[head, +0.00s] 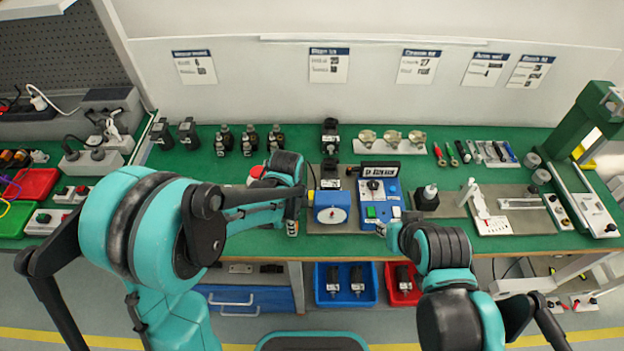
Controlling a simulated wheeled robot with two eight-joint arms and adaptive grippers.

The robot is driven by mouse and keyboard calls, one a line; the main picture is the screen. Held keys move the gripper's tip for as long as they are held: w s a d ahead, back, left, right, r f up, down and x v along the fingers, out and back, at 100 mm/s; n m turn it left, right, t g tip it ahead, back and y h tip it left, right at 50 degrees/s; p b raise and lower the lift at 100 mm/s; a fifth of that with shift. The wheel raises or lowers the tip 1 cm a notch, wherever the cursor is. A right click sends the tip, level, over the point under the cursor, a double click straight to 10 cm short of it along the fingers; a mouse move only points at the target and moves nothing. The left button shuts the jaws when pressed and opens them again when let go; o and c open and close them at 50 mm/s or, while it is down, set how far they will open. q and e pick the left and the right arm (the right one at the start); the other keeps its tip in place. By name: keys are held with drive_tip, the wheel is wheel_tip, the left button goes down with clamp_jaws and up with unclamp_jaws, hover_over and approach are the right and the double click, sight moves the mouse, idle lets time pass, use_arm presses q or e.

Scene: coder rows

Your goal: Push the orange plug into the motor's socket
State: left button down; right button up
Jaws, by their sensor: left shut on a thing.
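My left gripper (293,226) points down at the front of the green bench, just left of a blue box with a white round face (331,214). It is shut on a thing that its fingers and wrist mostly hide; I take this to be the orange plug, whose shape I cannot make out. A black motor-like unit (330,180) stands behind the blue box. Its socket is too small to tell. My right gripper (381,229) is at the bench's front edge, right of the blue box; its fingers are too small to read.
A blue control box (379,212) with buttons stands right of the white-faced box. Behind are another black unit (330,133) and round metal parts (391,135). A green press (590,125) is far right. Bins (346,298) sit below the bench.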

use_arm(q)
drive_tip(key=shift+r+p, duration=1.7)
drive_tip(key=shift+r, duration=0.6)
wheel_tip(320, 180, up, 12)
drive_tip(key=p, duration=0.9)
drive_tip(key=w+d, duration=0.5)
drive_tip(key=w, duration=0.4)
drive_tip(key=w+d, duration=0.6)
drive_tip(key=w, duration=0.4)
drive_tip(key=shift+f, duration=0.15)
drive_tip(key=shift+f, duration=0.15)
drive_tip(key=shift+f+b, duration=1.05)
drive_tip(key=shift+f, duration=0.2)
